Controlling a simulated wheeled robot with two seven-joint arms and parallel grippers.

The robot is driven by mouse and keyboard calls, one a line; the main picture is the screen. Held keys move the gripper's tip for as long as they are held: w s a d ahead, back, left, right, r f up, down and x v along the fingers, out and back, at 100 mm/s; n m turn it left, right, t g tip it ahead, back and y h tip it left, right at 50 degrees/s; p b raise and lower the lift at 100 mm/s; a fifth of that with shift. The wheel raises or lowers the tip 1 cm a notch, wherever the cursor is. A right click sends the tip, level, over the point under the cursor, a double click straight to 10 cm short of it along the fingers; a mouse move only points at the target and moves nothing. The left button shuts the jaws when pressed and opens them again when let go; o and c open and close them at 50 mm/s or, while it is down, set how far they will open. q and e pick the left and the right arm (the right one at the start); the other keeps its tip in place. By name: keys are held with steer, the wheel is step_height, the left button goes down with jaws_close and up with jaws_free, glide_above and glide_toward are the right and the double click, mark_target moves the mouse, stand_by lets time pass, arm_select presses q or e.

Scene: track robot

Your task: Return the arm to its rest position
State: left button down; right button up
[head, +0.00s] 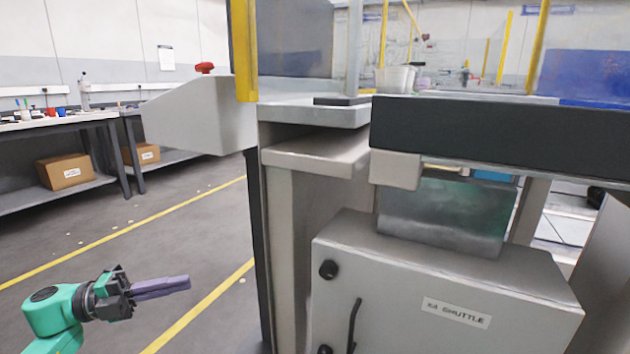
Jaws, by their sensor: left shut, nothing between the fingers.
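My left gripper (160,287) is at the lower left of the head view, at the end of a green arm link. Its purple-grey fingers point right and are shut with nothing between them. It is in free air over the grey floor, left of the grey machine cabinet and apart from it. My right arm and gripper are not in view.
A grey cabinet (450,288) labelled shuttle, with a black handle, fills the lower right. Above it is a dark beam (500,132). A grey box with a red button (204,67) juts left. Benches (60,124) with cardboard boxes (66,171) stand far left.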

arm_select(q)
steer(key=d+f+n+t+y, duration=0.6)
steer(key=d+f+n+t, duration=0.4)
steer(key=d+f+n, duration=0.65)
steer(key=s+d+f+n+g+y, duration=0.2)
steer(key=s+f+n+g+y, duration=0.1)
steer(key=s+f+n, duration=0.45)
steer(key=s+d+f+n+g+y, duration=0.2)
steer(key=s+f+n, duration=0.45)
steer(key=s, duration=0.25)
arm_select(e)
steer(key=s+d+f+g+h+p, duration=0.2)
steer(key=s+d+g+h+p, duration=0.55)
steer(key=p, duration=1.25)
arm_select(q)
steer(key=s+a+r+g+y+p, duration=0.1)
steer(key=s+a+g+y+p, duration=0.6)
steer(key=s+a+p, duration=0.8)
steer(key=shift+s+a+r+m+g, duration=0.35)
steer(key=shift+s+a+g, duration=1.2)
steer(key=shift+s, duration=2.05)
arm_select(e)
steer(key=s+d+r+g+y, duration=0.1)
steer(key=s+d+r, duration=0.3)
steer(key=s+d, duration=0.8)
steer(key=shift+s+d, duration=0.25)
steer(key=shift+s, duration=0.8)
